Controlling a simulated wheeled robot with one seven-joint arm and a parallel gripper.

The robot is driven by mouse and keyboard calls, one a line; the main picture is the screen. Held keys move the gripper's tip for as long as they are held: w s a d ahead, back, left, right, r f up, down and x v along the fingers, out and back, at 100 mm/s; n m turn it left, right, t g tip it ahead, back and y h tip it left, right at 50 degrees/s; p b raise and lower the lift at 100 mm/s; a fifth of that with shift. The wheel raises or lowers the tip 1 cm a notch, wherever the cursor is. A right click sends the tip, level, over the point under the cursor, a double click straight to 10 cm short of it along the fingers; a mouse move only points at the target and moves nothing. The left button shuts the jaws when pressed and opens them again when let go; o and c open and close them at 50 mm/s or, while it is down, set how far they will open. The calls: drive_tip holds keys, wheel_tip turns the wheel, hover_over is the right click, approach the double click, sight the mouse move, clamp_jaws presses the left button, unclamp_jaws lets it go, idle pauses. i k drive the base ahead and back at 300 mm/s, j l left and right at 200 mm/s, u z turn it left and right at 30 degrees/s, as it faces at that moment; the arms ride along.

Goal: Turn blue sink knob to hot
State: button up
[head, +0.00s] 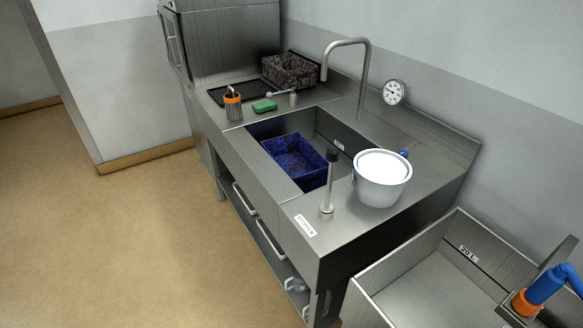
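A steel sink (345,128) is set in a steel counter. A tall bent faucet (364,80) rises at its back edge. A small blue piece (404,154) shows just behind the rim of a white bucket (381,180) on the right of the counter. It may be the blue sink knob, but most of it is hidden, and I cannot tell which way it is turned. My gripper is not in view.
A blue crate (297,163) sits in the sink. An upright rod with a black top (330,175) stands by the bucket. An orange cup (232,105), green sponge (265,106) and dark basket (290,72) are farther back. A steel bin (405,262) stands front right. The left floor is clear.

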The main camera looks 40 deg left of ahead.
sight(403, 153)
drive_tip(key=u, duration=1.3)
drive_tip(key=j+z, duration=0.4)
drive_tip(key=j, duration=0.85)
drive_tip(key=i+j+z, duration=0.15)
drive_tip(key=j, duration=0.2)
drive_tip(key=i+j+z, duration=0.1)
drive_tip(key=j, duration=0.3)
drive_tip(key=i+j+z, duration=0.15)
drive_tip(key=j, duration=0.25)
drive_tip(key=i+j+z, duration=0.1)
drive_tip(key=j, duration=0.3)
drive_tip(key=i+j+z, duration=0.15)
drive_tip(key=j, duration=0.25)
drive_tip(key=i+j+z, duration=0.35)
drive_tip(key=i+j, duration=0.15)
drive_tip(key=j, duration=0.25)
drive_tip(key=i+j+z, duration=0.15)
drive_tip(key=j, duration=0.3)
drive_tip(key=i+l, duration=0.4)
drive_tip(key=l, duration=0.2)
drive_tip(key=l+z, duration=0.05)
